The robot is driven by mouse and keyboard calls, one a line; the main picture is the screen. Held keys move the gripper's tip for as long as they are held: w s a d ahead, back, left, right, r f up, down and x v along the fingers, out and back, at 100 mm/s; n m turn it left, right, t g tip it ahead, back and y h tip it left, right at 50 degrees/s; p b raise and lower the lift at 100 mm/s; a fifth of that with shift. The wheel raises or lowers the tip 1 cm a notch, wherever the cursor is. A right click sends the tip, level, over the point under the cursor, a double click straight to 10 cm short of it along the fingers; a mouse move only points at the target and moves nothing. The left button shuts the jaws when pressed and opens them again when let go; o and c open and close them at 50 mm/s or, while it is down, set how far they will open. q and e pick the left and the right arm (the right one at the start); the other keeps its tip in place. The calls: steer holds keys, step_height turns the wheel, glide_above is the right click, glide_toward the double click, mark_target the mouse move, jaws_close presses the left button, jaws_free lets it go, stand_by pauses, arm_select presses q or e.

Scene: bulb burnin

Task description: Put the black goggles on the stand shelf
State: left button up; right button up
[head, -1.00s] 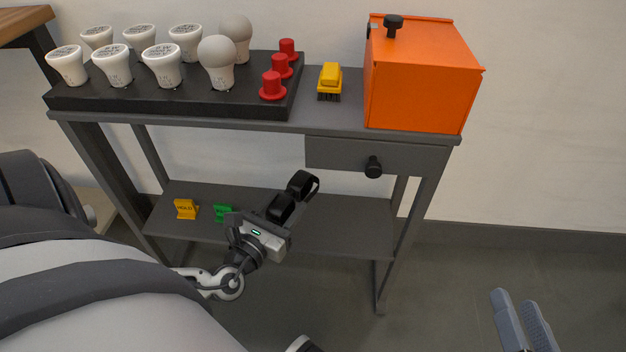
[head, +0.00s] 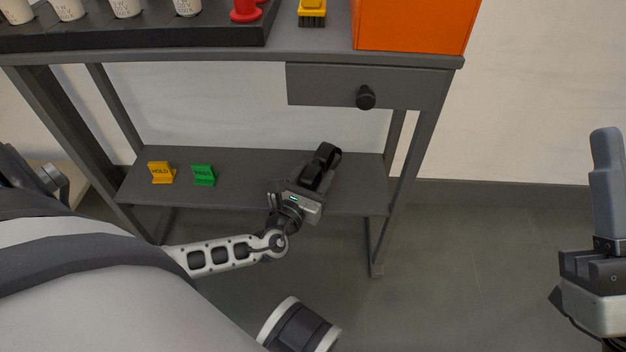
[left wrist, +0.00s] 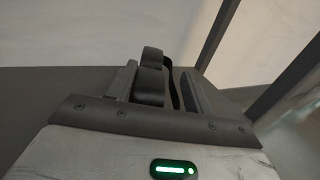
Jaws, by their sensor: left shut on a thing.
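The black goggles (head: 326,158) are held in my left gripper (head: 318,177), which is shut on them. In the left wrist view the goggles (left wrist: 152,75) sit between the fingers of my left gripper (left wrist: 160,88), with the strap showing. The stand's lower shelf (head: 245,175) is grey. The goggles appear over its right part in the head view; I cannot tell whether they touch it. My right gripper (head: 607,185) is at the right edge, away from the stand, with one finger showing clearly; its opening cannot be made out.
A yellow HOLD sign (head: 161,172) and a green PASS sign (head: 204,175) stand on the shelf's left half. Above are a drawer with a black knob (head: 365,97), an orange box (head: 412,25), a yellow brush (head: 312,12) and a black bulb rack (head: 130,35). Stand legs flank the shelf.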

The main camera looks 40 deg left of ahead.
arm_select(q)
steer(key=shift+f, duration=0.1)
steer(key=o, duration=1.1)
steer(key=shift+c, duration=0.2)
steer(key=shift+s, duration=0.1)
